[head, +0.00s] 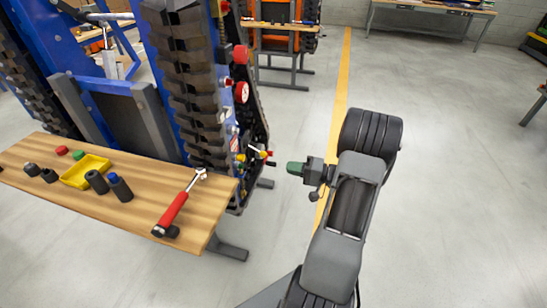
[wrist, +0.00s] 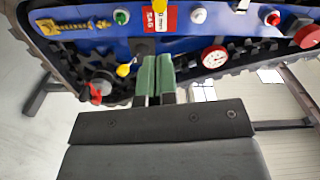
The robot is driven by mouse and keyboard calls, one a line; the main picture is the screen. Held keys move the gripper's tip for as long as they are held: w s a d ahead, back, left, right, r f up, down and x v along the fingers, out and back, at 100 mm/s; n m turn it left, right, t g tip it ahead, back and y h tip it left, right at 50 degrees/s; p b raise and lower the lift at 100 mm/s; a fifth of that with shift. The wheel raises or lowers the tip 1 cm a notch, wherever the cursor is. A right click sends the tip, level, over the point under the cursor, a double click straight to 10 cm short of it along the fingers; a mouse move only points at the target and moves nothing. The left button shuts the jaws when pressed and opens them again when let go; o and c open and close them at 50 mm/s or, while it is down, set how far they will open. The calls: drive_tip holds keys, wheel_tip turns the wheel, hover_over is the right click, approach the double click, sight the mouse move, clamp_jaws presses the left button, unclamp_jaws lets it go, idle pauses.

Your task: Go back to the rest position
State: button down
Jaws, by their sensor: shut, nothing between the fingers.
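My gripper (head: 293,168) has green fingertips and is at the end of my dark grey arm, right of the blue tracked carrier (head: 189,75) in the head view. It points left toward the carrier's side with its valves. In the wrist view the green fingers of my gripper (wrist: 156,72) are shut together with nothing between them. Behind them is the carrier's blue panel (wrist: 118,45). A yellow knob (wrist: 125,70) is just left of the fingers. I cannot tell the exact gap between the fingertips and the panel, but nothing appears held.
A wooden bench (head: 130,215) holds a red-handled wrench (head: 180,204), a yellow tray (head: 86,171) and several sockets and caps. The panel carries a gauge (wrist: 214,56) and a red handle (wrist: 95,93). The floor (head: 460,180) to the right is clear.

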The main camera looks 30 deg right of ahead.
drive_tip(key=s+a+f+m+g, duration=0.3)
drive_tip(key=s+f+g, duration=0.1)
drive_tip(key=g, duration=0.1)
drive_tip(key=s+a+r+n+g+h+p, duration=0.1)
drive_tip(key=s+a+r+g+h+p, duration=0.2)
drive_tip(key=s+a+r+g+h, duration=0.25)
drive_tip(key=s+a+r+n+h+p, duration=0.1)
drive_tip(key=a+r+n+h+p, duration=0.2)
drive_tip(key=r, duration=0.6)
drive_tip(key=s+a+r+n+h+p, duration=0.1)
drive_tip(key=a+r+n+h+p, duration=0.2)
drive_tip(key=a+r+n, duration=0.3)
drive_tip(key=a+r+t+p, duration=0.1)
drive_tip(key=a+r, duration=0.2)
drive_tip(key=shift+n+h, duration=0.35)
drive_tip(key=shift+n, duration=0.05)
